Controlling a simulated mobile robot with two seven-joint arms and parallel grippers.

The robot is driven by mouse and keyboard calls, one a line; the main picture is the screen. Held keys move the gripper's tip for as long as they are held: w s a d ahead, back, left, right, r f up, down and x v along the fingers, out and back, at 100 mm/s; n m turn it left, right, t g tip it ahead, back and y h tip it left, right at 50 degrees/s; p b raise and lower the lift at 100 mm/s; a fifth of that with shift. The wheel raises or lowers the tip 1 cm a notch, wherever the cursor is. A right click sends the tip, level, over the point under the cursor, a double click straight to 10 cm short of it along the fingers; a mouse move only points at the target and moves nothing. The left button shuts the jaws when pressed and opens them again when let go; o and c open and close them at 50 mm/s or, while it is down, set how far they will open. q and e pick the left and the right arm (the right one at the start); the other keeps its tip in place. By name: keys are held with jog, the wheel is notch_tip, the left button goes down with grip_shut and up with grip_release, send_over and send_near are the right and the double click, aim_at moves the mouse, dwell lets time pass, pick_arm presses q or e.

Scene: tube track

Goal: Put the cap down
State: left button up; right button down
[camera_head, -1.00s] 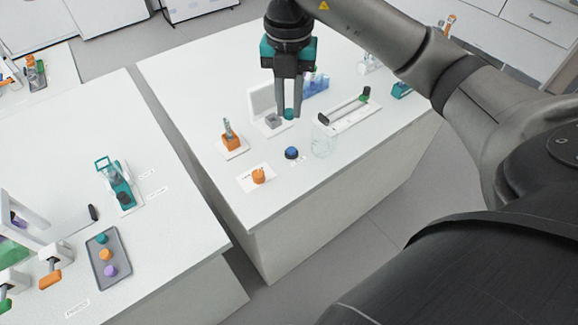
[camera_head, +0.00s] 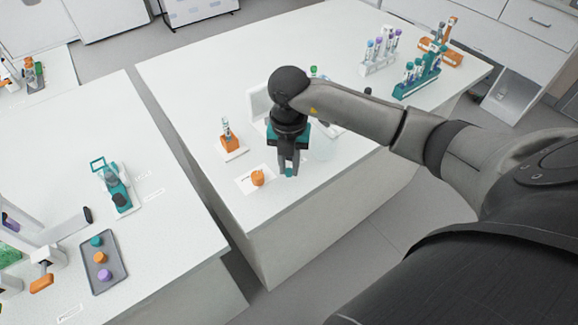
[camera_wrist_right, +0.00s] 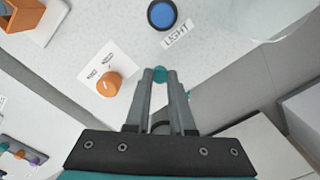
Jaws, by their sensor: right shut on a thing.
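A small teal cap (camera_head: 289,172) is held between the fingertips of my right gripper (camera_head: 288,170); it also shows in the right wrist view (camera_wrist_right: 160,74). The gripper is shut on the cap, pointing down above the front part of the middle table. An orange knob (camera_head: 258,177) on a white card stands just left of the gripper; in the wrist view the orange knob (camera_wrist_right: 110,84) is left of the cap. A blue round button (camera_wrist_right: 162,14) labelled LIGHT lies beyond the fingertips in the wrist view and is hidden in the head view. My left gripper is not in view.
A grey tray (camera_head: 113,283) with teal, orange and purple caps lies on the left table. An orange holder (camera_head: 231,143) stands behind the orange knob. Tube racks (camera_head: 378,66) stand at the table's far right. A floor gap separates the tables.

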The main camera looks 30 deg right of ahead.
aim_at(289, 171)
jog(key=shift+f, duration=0.35)
jog(key=shift+f, duration=0.2)
jog(key=c, duration=0.8)
grip_release()
jog(key=shift+r, duration=0.1)
jog(key=shift+r, duration=0.55)
notch_tip(289, 171, up, 11)
jog(key=shift+r+p, duration=0.1)
jog(key=shift+p, duration=0.3)
